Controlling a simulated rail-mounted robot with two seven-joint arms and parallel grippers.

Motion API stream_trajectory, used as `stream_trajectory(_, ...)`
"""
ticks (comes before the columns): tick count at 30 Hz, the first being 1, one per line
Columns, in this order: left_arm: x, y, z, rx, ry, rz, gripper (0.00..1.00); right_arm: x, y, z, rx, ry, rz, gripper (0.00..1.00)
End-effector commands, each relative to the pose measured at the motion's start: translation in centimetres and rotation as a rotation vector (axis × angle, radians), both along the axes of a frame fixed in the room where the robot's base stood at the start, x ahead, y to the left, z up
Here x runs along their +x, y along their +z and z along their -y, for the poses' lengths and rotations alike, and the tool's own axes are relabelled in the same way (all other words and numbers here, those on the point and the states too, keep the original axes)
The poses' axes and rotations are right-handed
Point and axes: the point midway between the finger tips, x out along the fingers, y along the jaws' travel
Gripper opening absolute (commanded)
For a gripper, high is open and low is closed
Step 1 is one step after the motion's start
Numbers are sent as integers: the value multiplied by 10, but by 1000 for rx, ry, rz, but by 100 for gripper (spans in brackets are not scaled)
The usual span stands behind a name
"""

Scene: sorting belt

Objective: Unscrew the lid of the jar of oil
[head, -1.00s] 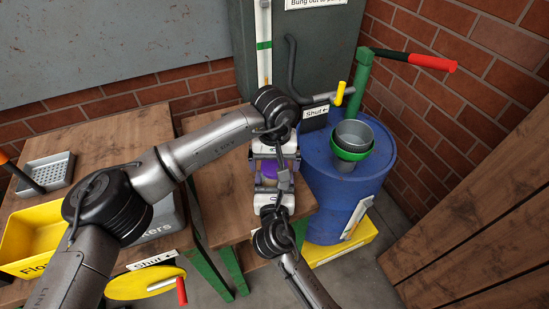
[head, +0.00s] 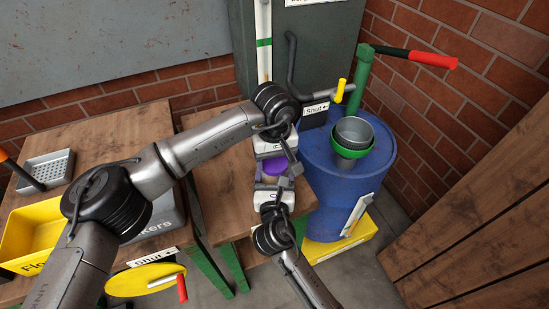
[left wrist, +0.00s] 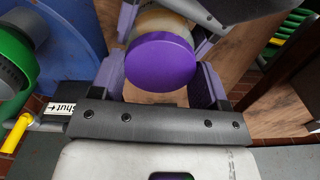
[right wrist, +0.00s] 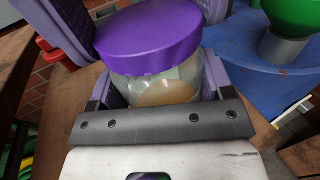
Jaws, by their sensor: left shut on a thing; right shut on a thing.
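The jar of oil has a wide purple lid (head: 273,162) and a clear body with a yellowish content (right wrist: 165,88). In the head view it is between my two grippers, over the right part of the wooden bench. My left gripper (left wrist: 160,75) has its purple fingers on both sides of the lid (left wrist: 160,62) and is shut on it. My right gripper (right wrist: 162,85) is shut on the jar's body, below the lid (right wrist: 147,32). The lid sits on top of the body; I cannot tell whether it is loose. The jar's underside is hidden.
A blue drum (head: 325,200) with a green-rimmed funnel (head: 352,137) and a red-handled pump (head: 432,60) stands close on the right. A yellow bin (head: 30,235) and a grey perforated tray (head: 48,168) are on the left bench. A dark cabinet (head: 330,30) stands behind.

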Motion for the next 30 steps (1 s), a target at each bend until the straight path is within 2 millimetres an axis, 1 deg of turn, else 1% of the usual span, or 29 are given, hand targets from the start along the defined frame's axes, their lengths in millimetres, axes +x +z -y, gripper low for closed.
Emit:
stream_trajectory(3, 0, 0, 0, 0, 230, 0, 40, 0, -1, 0, -1, -1, -2, 8)
stream_trajectory(30, 0, 2, 0, 0, 2026, 0, 40, 0, -1, 0, -1, -1, -2, 8)
